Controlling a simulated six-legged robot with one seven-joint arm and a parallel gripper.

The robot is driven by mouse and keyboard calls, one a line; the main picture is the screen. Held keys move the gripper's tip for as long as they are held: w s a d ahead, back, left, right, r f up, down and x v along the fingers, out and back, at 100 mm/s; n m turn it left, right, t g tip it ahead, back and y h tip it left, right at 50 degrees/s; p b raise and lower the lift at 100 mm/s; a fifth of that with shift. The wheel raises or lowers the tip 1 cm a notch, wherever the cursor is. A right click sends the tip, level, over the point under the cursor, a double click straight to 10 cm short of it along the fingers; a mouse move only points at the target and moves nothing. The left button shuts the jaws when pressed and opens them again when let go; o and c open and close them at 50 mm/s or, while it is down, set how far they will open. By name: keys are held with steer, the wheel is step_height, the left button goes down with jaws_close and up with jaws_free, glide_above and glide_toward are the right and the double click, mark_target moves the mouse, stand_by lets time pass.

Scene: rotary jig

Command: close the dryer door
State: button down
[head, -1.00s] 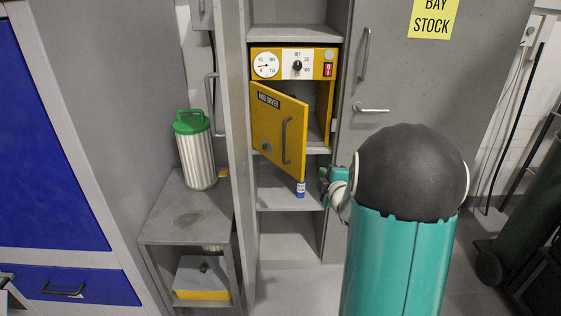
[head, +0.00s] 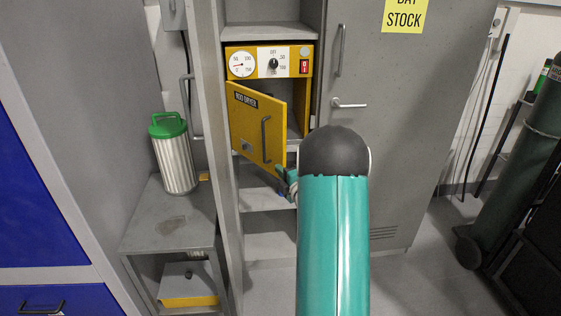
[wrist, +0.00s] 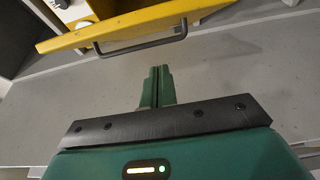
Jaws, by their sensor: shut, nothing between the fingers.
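The yellow dryer (head: 245,48) sits on a shelf of the grey cabinet, with dials and a red switch on its front. Its yellow door (head: 250,108) stands partly open, with its free edge to the right and a grey bar handle (head: 266,140). My gripper (head: 281,172) is at the door's lower right corner, largely hidden by my arm. In the wrist view the gripper (wrist: 158,72) is shut and empty, pointing at the door (wrist: 160,22) and its handle (wrist: 140,46). A gap shows between fingertips and handle there; contact with the door cannot be told.
A small blue item (head: 281,193) is partly hidden below the door. A green-lidded canister (head: 175,160) stands on a grey side table (head: 150,225) at left. A closed grey locker door (head: 400,110) is at right. Gas cylinders (head: 520,170) stand far right.

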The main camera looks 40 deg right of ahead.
mark_target(283, 160)
steer(key=w+d, duration=0.4)
steer(key=shift+w+d, duration=0.3)
steer(key=shift+s, duration=0.1)
steer(key=shift+d, duration=0.15)
